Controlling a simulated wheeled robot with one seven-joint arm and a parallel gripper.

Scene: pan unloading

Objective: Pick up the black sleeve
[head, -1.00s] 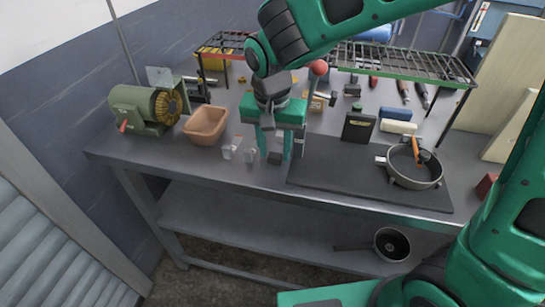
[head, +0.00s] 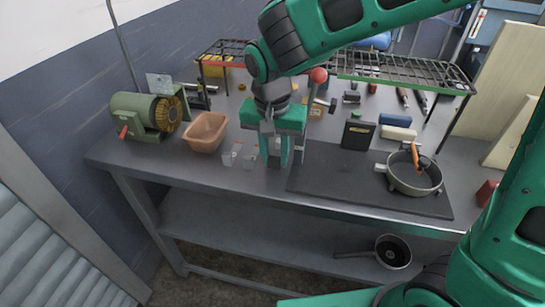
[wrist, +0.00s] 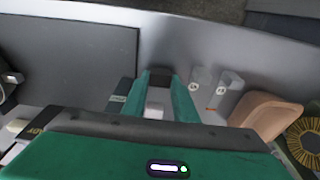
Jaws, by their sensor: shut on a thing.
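The black sleeve (wrist: 161,76) is a small dark block between my two green fingertips in the wrist view. My gripper (head: 284,160) points down at the table's front edge in the head view, just left of the dark mat. It is shut on the sleeve. In the head view the fingers mostly hide the sleeve, and I cannot tell whether it touches the table. A small pale piece (wrist: 154,110) shows between the fingers, nearer the palm.
Two small clear-grey holders (head: 240,155) stand close left of my gripper, with a tan bin (head: 205,132) and a green grinder (head: 143,113) beyond. The dark mat (head: 335,178) bears a pan (head: 413,180) at right. A wire rack (head: 400,70) spans the back.

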